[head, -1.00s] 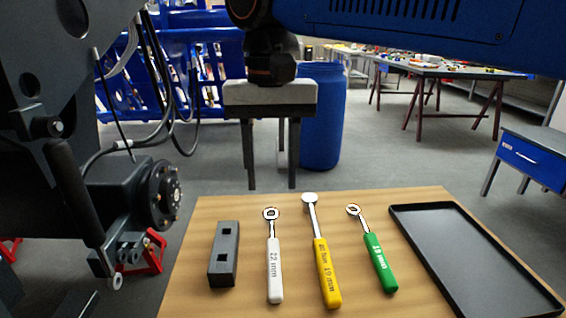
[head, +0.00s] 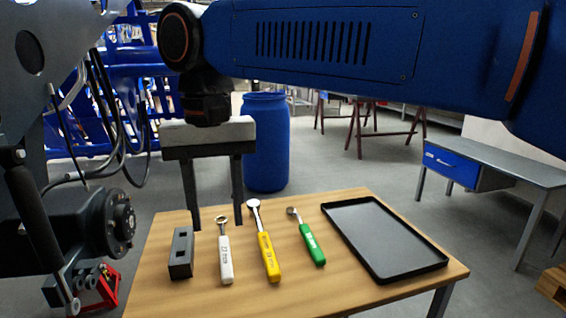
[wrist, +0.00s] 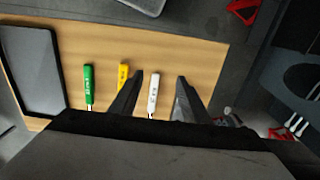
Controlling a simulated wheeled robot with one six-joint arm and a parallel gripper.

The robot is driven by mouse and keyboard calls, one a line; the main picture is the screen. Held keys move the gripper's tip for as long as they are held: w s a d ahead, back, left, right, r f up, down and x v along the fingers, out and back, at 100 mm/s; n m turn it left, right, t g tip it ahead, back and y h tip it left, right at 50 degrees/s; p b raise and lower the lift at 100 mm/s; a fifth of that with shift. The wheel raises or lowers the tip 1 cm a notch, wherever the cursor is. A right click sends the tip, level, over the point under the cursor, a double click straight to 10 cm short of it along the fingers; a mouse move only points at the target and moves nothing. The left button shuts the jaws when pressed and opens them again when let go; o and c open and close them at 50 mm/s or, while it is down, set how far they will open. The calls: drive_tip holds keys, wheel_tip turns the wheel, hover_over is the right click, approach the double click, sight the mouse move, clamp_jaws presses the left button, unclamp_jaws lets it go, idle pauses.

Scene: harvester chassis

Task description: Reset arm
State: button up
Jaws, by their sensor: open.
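My gripper (head: 215,222) is open and empty, its two dark fingers pointing down above the far left part of the wooden table (head: 200,300). In the wrist view my gripper (wrist: 155,90) shows its fingers apart over the table, with the white-handled wrench between them in the picture. My blue arm crosses the top of the head view. On the table lie a dark block with square holes (head: 181,253), a white-handled wrench (head: 225,258), a yellow-handled wrench (head: 268,255) and a green-handled wrench (head: 312,244). None is held.
An empty black tray (head: 385,240) lies at the table's right. The dark harvester chassis (head: 50,235) with cables stands close on the left. A blue barrel (head: 266,145) is behind the table. A grey desk with a blue drawer (head: 452,163) stands at the right.

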drive_tip(key=w+d+f+m+t+y, duration=0.15)
drive_tip(key=d+f, duration=0.35)
drive_tip(key=d, duration=0.7)
drive_tip(key=w+d+f+t+h, duration=0.15)
drive_tip(key=d+f, duration=0.25)
drive_tip(key=d, duration=0.8)
drive_tip(key=s+d+f+t, duration=0.1)
drive_tip(key=s+d+f, duration=0.2)
drive_tip(key=d+f, duration=0.4)
drive_tip(key=s+d+f+m, duration=0.1)
drive_tip(key=s+d+f, duration=0.3)
drive_tip(key=d+f, duration=0.4)
drive_tip(key=shift+s+d+f+t, duration=0.2)
drive_tip(key=shift+s+d+t, duration=0.1)
drive_tip(key=shift+d+t, duration=0.1)
drive_tip(key=shift+m, duration=0.25)
drive_tip(key=shift+c, duration=1.4)
drive_tip(key=shift+a, duration=0.15)
